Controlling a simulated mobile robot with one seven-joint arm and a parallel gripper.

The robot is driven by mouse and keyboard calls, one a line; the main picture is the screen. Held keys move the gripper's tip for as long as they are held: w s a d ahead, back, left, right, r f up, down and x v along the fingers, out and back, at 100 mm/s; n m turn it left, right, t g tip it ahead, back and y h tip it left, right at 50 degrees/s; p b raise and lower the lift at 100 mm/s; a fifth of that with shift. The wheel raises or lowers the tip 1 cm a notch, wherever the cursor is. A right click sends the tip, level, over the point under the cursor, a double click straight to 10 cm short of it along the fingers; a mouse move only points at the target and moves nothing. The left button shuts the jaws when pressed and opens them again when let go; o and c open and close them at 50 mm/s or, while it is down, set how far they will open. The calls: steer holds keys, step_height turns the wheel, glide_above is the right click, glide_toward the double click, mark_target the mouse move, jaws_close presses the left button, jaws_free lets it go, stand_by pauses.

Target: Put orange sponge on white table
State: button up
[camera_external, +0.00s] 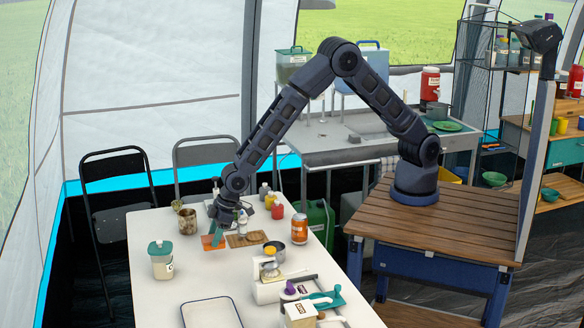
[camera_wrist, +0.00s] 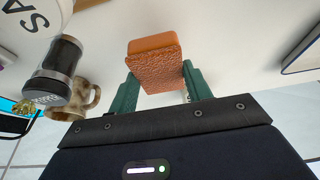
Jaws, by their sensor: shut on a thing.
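The orange sponge (camera_wrist: 153,68) is held between the two teal fingers of my gripper (camera_wrist: 160,82) in the wrist view. In the external view the sponge (camera_external: 207,242) shows as a small orange patch beside the teal fingers of my gripper (camera_external: 216,238). It is low over the far part of the white table (camera_external: 190,279), left of a wooden board. I cannot tell whether the sponge touches the tabletop. The fingers are shut on its sides and hide part of it.
The wooden board (camera_external: 246,239), an orange can (camera_external: 299,228), a metal pot (camera_external: 274,250) and small bottles stand near my gripper. A mottled mug (camera_external: 187,221) and teal-lidded jar (camera_external: 161,261) are left. A white tray (camera_external: 210,313) lies in front. The table's middle left is clear.

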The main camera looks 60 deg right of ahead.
steer(key=shift+f, duration=1.9)
steer(key=shift+f, duration=0.15)
steer(key=o, duration=0.9)
steer(key=shift+o, duration=0.2)
steer(key=v, duration=1.2)
steer(key=shift+r, duration=0.2)
